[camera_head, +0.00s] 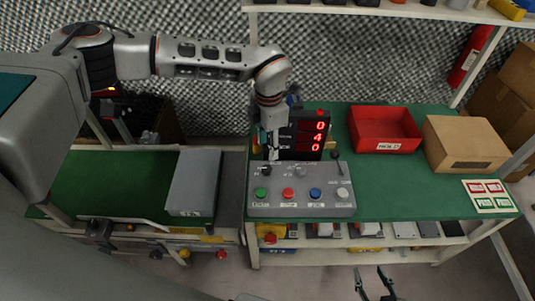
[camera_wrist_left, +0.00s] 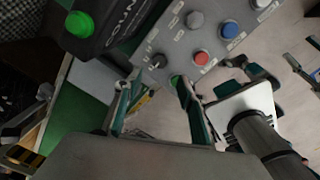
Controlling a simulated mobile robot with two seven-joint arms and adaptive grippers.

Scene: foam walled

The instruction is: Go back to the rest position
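My left gripper (camera_head: 271,146) hangs over the back left of the grey control panel (camera_head: 320,209), in front of the black display box (camera_head: 303,134) with red digits. In the left wrist view its two fingers (camera_wrist_left: 153,95) stand apart with nothing between them. The panel (camera_wrist_left: 178,48) and its red button (camera_wrist_left: 201,58) lie beyond the fingertips. I cannot tell whether a finger touches the panel. My right gripper (camera_head: 373,283) is low at the bottom edge, in front of the workbench, with its fingers apart and empty.
A red bin (camera_head: 384,130) and a cardboard box (camera_head: 462,143) stand on the green bench to the right. A grey box (camera_head: 193,182) lies on the conveyor (camera_head: 115,180) at left. A shelf (camera_head: 390,10) runs above the bench. The floor in front is clear.

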